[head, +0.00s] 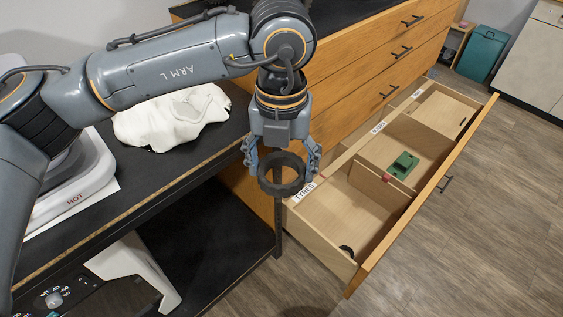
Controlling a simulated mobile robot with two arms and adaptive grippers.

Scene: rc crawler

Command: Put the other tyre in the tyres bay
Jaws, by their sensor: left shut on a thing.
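My left gripper (281,160) points down and is shut on a black ring-shaped tyre (264,184). It holds the tyre in the air beside the near left corner of an open drawer. The near bay, labelled TYRES (302,192), is the tyres bay (358,205). A small black curved thing (346,251) shows at its near end, mostly hidden by the wall; it looks like part of another tyre. My right gripper is not in view.
The drawer's middle bay holds a green part (404,164) and a small red thing (386,177). The far bay (437,110) looks mostly empty. A black worktop with a white cloth (173,117) lies left. The wooden cabinet (345,68) rises behind the drawer.

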